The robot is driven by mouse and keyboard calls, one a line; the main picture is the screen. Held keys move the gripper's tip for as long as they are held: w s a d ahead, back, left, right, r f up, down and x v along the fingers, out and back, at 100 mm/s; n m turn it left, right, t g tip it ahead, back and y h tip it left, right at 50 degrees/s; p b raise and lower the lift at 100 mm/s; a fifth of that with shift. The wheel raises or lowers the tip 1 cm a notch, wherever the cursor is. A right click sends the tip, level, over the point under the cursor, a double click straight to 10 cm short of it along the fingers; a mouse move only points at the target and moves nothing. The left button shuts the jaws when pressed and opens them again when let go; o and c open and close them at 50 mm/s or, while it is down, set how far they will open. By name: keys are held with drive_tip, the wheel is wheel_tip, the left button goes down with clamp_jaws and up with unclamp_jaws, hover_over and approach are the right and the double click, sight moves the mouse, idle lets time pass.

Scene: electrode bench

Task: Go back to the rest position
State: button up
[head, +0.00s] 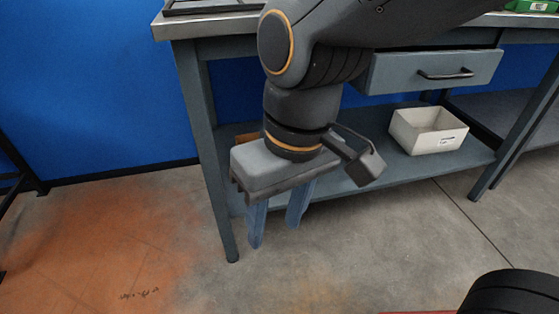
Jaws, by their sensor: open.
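My gripper (277,234) hangs pointing down in front of the workbench (207,150), near its front left leg. Its two blue fingers are apart, with nothing between them. The dark arm comes down from the top of the picture and hides part of the bench top and shelf.
The bench has a drawer (430,72) with a dark handle and a lower shelf (385,190). A white bin (429,131) stands on the shelf. A green object (531,5) is at the top right. Concrete floor with an orange patch (110,245) lies clear at left.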

drive_tip(key=shift+r, duration=0.25)
drive_tip(key=shift+r+p, duration=0.35)
drive_tip(key=shift+p, duration=0.25)
drive_tip(key=shift+r+m+p, duration=0.3)
drive_tip(key=shift+r, duration=0.05)
drive_tip(key=d+r+m+p, duration=0.2)
drive_tip(key=d+r+p, duration=0.5)
drive_tip(key=p, duration=0.5)
drive_tip(key=d+r+m+h+p, duration=0.1)
drive_tip(key=d+r+m+p, duration=0.1)
drive_tip(key=d+r+p, duration=0.5)
drive_tip(key=d+r+m+p, duration=0.2)
drive_tip(key=d+r+p, duration=0.5)
drive_tip(key=r+p, duration=0.8)
drive_tip(key=p, duration=0.4)
drive_tip(key=shift+m+h, duration=0.3)
